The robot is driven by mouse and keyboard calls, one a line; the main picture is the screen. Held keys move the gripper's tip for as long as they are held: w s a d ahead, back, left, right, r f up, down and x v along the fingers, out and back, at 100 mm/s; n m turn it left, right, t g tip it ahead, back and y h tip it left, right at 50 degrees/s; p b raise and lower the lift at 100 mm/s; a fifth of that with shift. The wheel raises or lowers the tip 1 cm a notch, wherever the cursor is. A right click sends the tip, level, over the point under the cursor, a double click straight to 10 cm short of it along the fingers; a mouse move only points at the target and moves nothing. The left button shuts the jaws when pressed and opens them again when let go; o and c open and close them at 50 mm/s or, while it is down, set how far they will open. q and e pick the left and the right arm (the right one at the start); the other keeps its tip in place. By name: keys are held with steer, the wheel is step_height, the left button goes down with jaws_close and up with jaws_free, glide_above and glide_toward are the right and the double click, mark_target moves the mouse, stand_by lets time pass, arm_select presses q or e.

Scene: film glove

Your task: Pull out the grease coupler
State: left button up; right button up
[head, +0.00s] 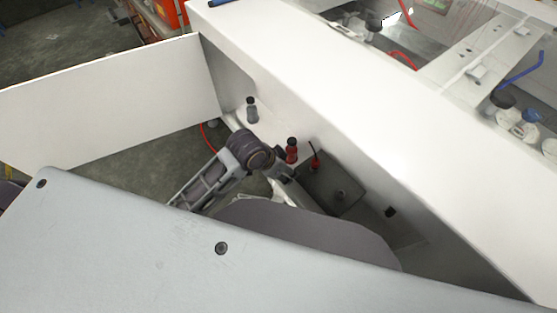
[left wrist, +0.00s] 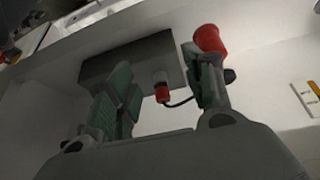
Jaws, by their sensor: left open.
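A red fitting with a dark top (head: 291,150) stands on the white machine's side ledge. Beside it is a smaller red fitting with a dark cable (head: 314,160), by a dark plate (head: 338,185). I cannot tell for certain which is the grease coupler. In the left wrist view, my left gripper (left wrist: 157,62) is open, with green-padded fingers apart. Contact is unclear. In the head view the fingers are mostly hidden. My right gripper is out of view.
A grey fitting with a black top (head: 251,111) stands farther left on the ledge. A white panel (head: 110,105) juts out to the left. The white machine wall (head: 345,115) closes the right side. A small black knob (head: 390,211) sits lower on it.

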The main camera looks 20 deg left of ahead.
mark_target(316, 161)
arm_select(q)
steer(key=w+a+m+g, duration=0.1)
steer(key=m, duration=0.1)
steer(key=w+a+m+g, duration=0.1)
steer(key=m, duration=0.1)
steer(key=w+a+m+g+y, duration=0.1)
steer(key=m, duration=0.1)
steer(key=shift+w+f, duration=0.3)
steer(key=shift+f, duration=0.1)
stand_by(0.8)
steer(key=shift+d, duration=0.25)
steer(key=shift+w+d, duration=0.7)
steer(key=shift+d, duration=1.15)
steer(key=shift+w+d, duration=0.65)
steer(key=shift+d, duration=1.15)
steer(key=shift+w+d, duration=0.7)
steer(key=shift+d, duration=1.15)
steer(key=shift+x, duration=1.5)
steer(key=shift+c, duration=0.4)
